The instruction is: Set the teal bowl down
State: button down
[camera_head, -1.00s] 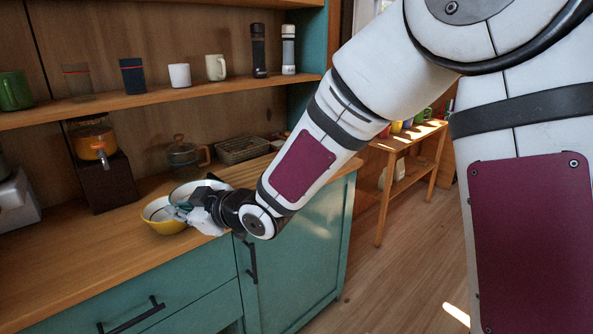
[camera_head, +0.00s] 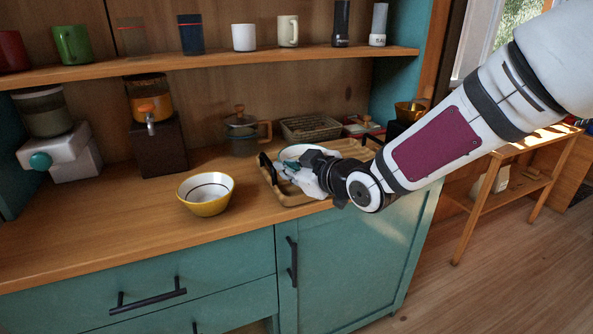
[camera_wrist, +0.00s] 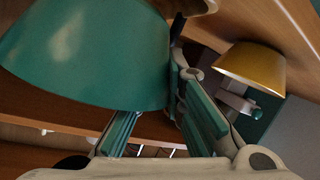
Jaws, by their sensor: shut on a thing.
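The teal bowl (camera_wrist: 85,55) fills the upper left of the wrist view, its smooth teal side close to the camera. My gripper (camera_wrist: 178,85) is shut on its edge. In the head view the bowl (camera_head: 296,151) is mostly hidden behind my gripper (camera_head: 303,168); a bit of its rim and pale inside shows. They are over or in a wooden tray with dark handles (camera_head: 290,199) on the counter. I cannot tell whether the bowl touches the tray.
A yellow bowl (camera_head: 206,195) with a pale inside stands on the counter left of the tray. A glass pot (camera_head: 241,134) and a wicker basket (camera_head: 310,127) stand behind. A drink dispenser (camera_head: 152,110) is further left. The front-left counter is clear.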

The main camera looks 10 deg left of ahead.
aim_at(290, 156)
jog(key=w, duration=0.6)
jog(key=shift+w+a+f, duration=0.1)
jog(key=shift+a+f, duration=0.15)
jog(key=shift+a, duration=0.05)
jog(key=shift+w+f+b, duration=0.2)
jog(key=shift+f+b, duration=0.1)
jog(key=shift+s+f+b, duration=0.1)
jog(key=shift+f+b, duration=0.35)
jog(key=shift+f, duration=1)
jog(key=shift+f, duration=0.1)
jog(key=c, duration=1.7)
grip_release()
jog(key=shift+f, duration=0.1)
jog(key=shift+o, duration=0.2)
